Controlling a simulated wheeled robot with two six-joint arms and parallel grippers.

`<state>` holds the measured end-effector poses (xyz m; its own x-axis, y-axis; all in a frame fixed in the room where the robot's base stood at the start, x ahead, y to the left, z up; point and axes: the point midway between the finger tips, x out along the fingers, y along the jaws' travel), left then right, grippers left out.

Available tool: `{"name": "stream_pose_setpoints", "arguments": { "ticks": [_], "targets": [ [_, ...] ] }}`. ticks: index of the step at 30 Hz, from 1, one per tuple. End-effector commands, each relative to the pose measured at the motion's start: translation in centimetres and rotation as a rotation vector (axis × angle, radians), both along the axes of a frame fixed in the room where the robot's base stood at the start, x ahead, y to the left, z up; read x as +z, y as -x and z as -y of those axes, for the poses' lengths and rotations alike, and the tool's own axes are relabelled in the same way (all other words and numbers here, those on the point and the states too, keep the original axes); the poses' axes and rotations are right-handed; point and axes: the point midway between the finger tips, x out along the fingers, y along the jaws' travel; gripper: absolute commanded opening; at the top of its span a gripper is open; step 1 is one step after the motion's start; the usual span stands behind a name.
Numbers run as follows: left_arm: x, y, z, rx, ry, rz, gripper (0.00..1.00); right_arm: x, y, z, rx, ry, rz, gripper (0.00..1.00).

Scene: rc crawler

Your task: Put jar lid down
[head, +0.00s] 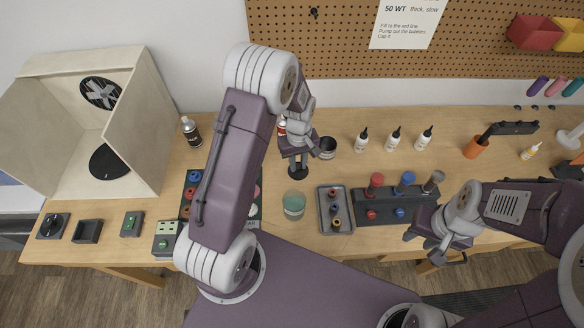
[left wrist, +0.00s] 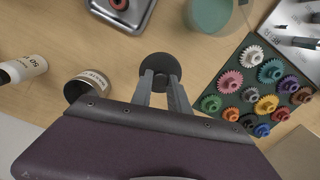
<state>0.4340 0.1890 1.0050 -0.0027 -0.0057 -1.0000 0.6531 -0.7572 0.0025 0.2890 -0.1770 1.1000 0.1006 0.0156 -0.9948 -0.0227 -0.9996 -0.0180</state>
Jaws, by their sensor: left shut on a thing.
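The jar lid is a dark round disc (head: 298,172) low over the wooden table, left of the jar. My left gripper (head: 298,158) is shut on it from above; the left wrist view shows the lid (left wrist: 160,64) at the fingertips (left wrist: 160,80). I cannot tell whether the lid touches the table. A dark open jar with a pale label (head: 327,148) stands close by; it also shows in the left wrist view (left wrist: 90,83). My right gripper (head: 438,256) is open and empty at the table's front edge.
A glass of green liquid (head: 293,205) stands in front of the lid. A grey tray (head: 324,220) holds small parts. A board of coloured gears (left wrist: 240,70) lies nearby, partly behind my left arm in the head view. Three white bottles (head: 393,139) stand right of the jar.

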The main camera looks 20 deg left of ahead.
Motion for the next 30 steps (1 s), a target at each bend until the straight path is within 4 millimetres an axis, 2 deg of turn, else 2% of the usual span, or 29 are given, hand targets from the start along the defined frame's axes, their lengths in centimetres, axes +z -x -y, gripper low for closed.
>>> {"name": "stream_pose_setpoints", "arguments": {
  "ticks": [3,6,9,16,27,28,30],
  "targets": [
    [-0.9,-0.2,-1.8,0.002,0.0,-0.001,0.0,0.6,0.0,0.0,0.0,0.0,0.0,0.36],
    [-1.3,-0.3,-2.3,0.0,0.0,0.001,0.0,0.6,0.0,0.0,0.0,0.0,0.0,0.36],
    [-1.6,-0.2,-2.3,-0.001,0.0,0.0,0.0,0.7,0.0,0.0,0.0,0.0,0.0,0.36],
    [-5.1,-0.2,-2.3,-0.001,0.0,-0.001,0.0,1.8,0.0,0.0,0.0,0.0,0.0,0.36],
    [-5.9,-0.2,-2.2,-0.001,0.0,0.001,0.0,1.3,0.0,0.0,0.0,0.0,0.0,0.36],
    [-5.8,-0.2,-2.2,-0.001,0.0,0.001,0.24,1.3,0.0,0.0,0.0,0.0,0.0,0.36],
    [-5.7,-0.2,-2.2,-0.001,0.0,0.001,0.43,1.4,0.0,0.0,0.0,0.0,0.0,0.36]
  ]
}}
